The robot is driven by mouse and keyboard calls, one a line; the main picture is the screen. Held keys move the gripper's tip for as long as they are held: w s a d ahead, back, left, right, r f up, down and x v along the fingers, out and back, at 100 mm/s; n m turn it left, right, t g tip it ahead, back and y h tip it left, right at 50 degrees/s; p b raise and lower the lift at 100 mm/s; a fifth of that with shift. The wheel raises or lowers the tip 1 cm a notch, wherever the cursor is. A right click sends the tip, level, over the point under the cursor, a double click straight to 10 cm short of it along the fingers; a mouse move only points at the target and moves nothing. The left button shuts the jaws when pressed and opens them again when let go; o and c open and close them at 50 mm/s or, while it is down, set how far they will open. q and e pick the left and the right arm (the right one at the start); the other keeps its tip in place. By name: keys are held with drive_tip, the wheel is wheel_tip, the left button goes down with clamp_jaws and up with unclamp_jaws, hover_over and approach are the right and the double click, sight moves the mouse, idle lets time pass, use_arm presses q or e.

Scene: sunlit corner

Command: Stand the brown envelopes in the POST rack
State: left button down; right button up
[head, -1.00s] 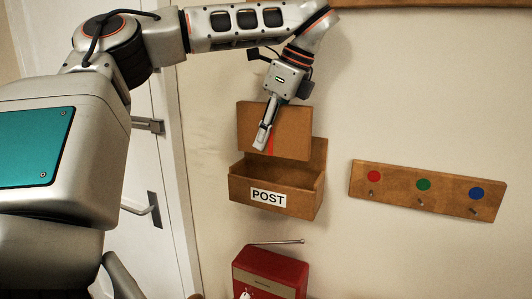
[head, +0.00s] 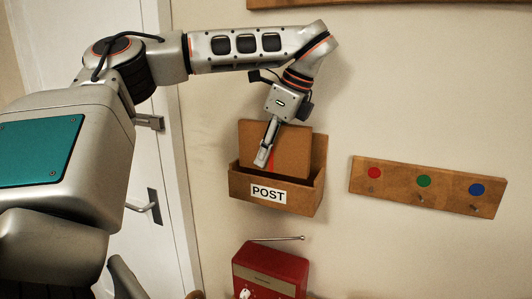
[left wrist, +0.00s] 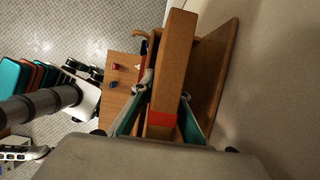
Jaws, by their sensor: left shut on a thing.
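A brown envelope (head: 294,149) with a red stripe is upright above the wooden POST rack (head: 296,203) in the head view. Its lower part is hidden behind the rack's front wall, so it reaches into the rack's opening. My left gripper (head: 265,158) is shut on the envelope, fingers pointing down near the rack's front edge. In the left wrist view the envelope (left wrist: 176,62) stands between the two fingers (left wrist: 160,117), the red stripe close to the palm. Whether its bottom edge touches the rack floor is hidden. My right gripper is not in view.
A red box (head: 270,267) with a thin rod sits below the rack. A wooden peg board (head: 400,182) with red, green and blue dots hangs to the right. A white door (head: 110,240) is at left. Bare wall lies between rack and board.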

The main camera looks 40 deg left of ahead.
use_arm(q)
drive_tip(key=shift+f, duration=0.25)
drive_tip(key=c, duration=2.1)
unclamp_jaws()
drive_tip(key=shift+o, duration=0.6)
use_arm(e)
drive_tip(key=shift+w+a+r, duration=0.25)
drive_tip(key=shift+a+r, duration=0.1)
use_arm(q)
drive_tip(key=shift+r+p, duration=0.3)
drive_tip(key=shift+r, duration=0.25)
drive_tip(key=v, duration=0.2)
drive_tip(key=shift+d+r, duration=0.1)
drive_tip(key=shift+r, duration=0.2)
drive_tip(key=v, duration=0.4)
drive_tip(key=shift+d, duration=0.1)
drive_tip(key=shift+d+r, duration=0.15)
drive_tip(key=shift+r, duration=0.3)
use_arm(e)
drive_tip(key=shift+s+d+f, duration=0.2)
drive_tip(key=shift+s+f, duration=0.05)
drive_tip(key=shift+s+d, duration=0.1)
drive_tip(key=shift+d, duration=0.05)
